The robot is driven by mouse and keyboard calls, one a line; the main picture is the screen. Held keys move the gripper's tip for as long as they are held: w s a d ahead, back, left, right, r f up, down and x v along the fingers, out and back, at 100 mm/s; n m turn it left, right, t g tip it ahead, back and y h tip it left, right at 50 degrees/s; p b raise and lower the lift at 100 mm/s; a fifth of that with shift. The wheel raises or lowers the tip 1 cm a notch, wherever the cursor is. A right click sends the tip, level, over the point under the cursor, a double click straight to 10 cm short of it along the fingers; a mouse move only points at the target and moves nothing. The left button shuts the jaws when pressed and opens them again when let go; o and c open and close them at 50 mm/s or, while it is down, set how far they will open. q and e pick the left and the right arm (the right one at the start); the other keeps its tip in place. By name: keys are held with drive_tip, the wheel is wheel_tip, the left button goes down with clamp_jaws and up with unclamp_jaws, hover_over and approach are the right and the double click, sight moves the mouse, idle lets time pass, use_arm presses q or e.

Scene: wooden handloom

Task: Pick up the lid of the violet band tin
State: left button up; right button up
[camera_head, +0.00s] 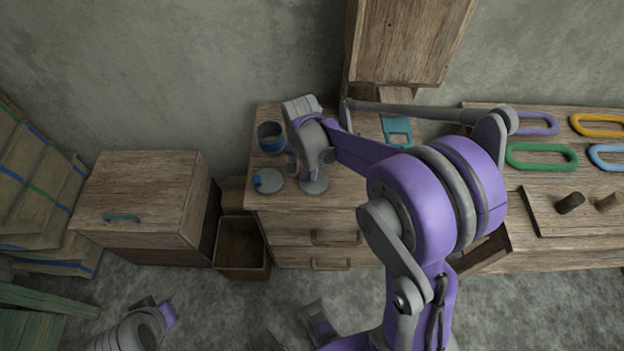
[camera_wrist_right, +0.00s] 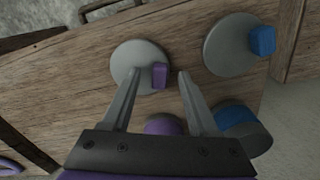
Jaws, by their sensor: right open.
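The lid of the violet band tin is a grey disc (camera_wrist_right: 132,58) with a violet block knob (camera_wrist_right: 160,76), lying flat on the wooden cabinet top. In the head view the lid (camera_head: 314,185) is partly hidden by my right gripper (camera_head: 308,167). In the right wrist view my right gripper (camera_wrist_right: 160,78) is open, its fingertips on either side of the knob with gaps left. The violet tin (camera_wrist_right: 164,125) shows partly between the fingers, near the palm. My left arm's end (camera_head: 150,315) is low at the left; its fingers are unclear.
A second grey lid with a blue knob (camera_wrist_right: 262,41) lies beside the violet-knobbed one. The blue band tin (camera_head: 270,138) stands behind it, near the wall. A teal object (camera_head: 397,131) lies further right on the cabinet. An open wooden bin (camera_head: 243,266) stands on the floor at left.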

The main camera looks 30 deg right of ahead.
drive_tip(key=shift+f, duration=0.45)
drive_tip(key=shift+c, duration=0.2)
clamp_jaws()
